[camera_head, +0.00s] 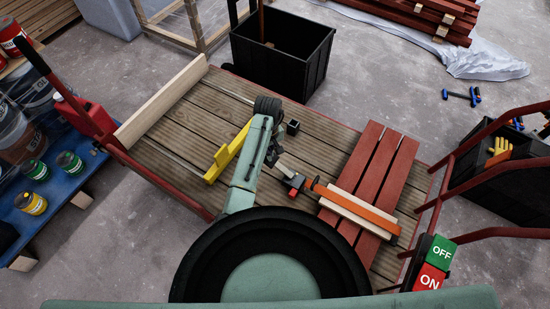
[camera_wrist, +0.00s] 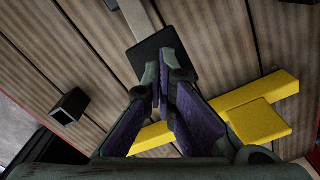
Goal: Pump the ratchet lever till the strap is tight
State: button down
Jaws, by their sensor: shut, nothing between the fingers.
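An orange strap (camera_head: 357,208) runs over a pale wooden piece (camera_head: 345,216) lying across several red battens (camera_head: 365,165). A small dark and red fitting (camera_head: 295,185), which looks like the ratchet, sits at the strap's left end; its lever cannot be made out clearly. My gripper (camera_head: 273,157) is left of and above this fitting, partly hidden by my green arm. In the wrist view my gripper (camera_wrist: 161,100) has its purple-padded fingers together and empty. A dark square plate (camera_wrist: 160,55) with a pale strip lies beyond the fingertips; I cannot tell what it belongs to.
A yellow bar (camera_head: 228,153) lies left of my arm on the plank deck (camera_head: 185,130); it also crosses the wrist view (camera_wrist: 262,108). A small black open box (camera_head: 293,127) stands on the deck. Red rails (camera_head: 440,185) edge the right side. A black crate (camera_head: 282,55) stands behind.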

notch_tip(320, 180, up, 7)
jog(key=p, duration=0.7)
jog(key=shift+r, duration=0.15)
jog(key=shift+w, duration=0.1)
dwell(0.8)
